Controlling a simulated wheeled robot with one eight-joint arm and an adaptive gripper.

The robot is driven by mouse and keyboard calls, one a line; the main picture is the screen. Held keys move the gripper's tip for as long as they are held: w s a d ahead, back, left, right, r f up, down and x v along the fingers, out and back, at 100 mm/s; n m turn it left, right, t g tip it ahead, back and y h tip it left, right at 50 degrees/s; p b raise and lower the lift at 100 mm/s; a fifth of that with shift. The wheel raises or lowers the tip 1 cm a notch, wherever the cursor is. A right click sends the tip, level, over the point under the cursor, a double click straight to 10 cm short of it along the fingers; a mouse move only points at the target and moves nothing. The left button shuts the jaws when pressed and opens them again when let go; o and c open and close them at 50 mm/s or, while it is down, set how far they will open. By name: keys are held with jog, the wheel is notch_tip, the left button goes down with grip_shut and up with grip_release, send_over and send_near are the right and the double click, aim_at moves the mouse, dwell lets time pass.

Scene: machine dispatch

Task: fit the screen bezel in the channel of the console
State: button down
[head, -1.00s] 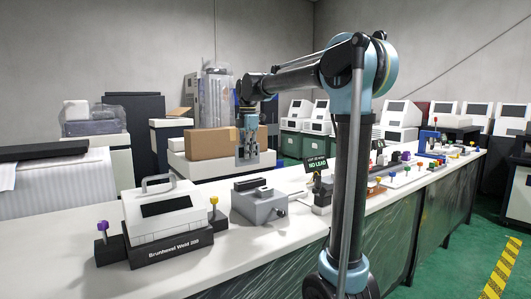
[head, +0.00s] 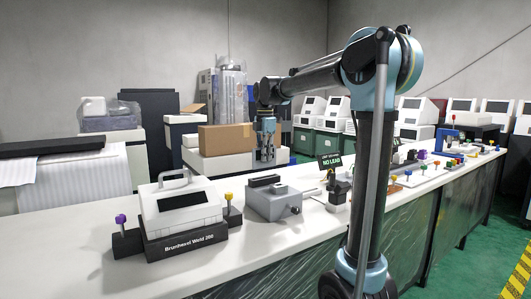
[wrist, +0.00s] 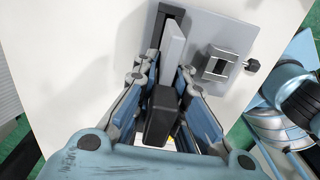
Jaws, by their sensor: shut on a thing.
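The console appears to be the grey box (head: 285,207) on the white counter, with a knob on its right side and a long black piece or slot on top. In the wrist view the grey console top (wrist: 232,28) lies beyond my fingers, with a black slot (wrist: 171,20) at its left. My gripper (head: 266,158) hangs above and behind the console in the head view. In the wrist view its fingers are shut on a dark block, which I take as the screen bezel (wrist: 160,112). I cannot tell whether the pale strip beyond it belongs to it. The bezel's lower end is hidden.
A white machine (head: 180,208) on a black base stands left of the console. A "NO LEAD" sign (head: 329,164) and small fixtures stand to the right. A cardboard box (head: 226,138) is behind. The counter's front left (head: 70,265) is clear.

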jog(key=shift+f, duration=1.45)
jog(key=shift+s+f, duration=0.1)
jog(key=shift+f, duration=1.85)
dwell(0.9)
jog(key=c, duration=1.5)
grip_release()
jog(key=shift+c, duration=0.2)
notch_tip(320, 180, up, 12)
jog(key=shift+f, duration=0.1)
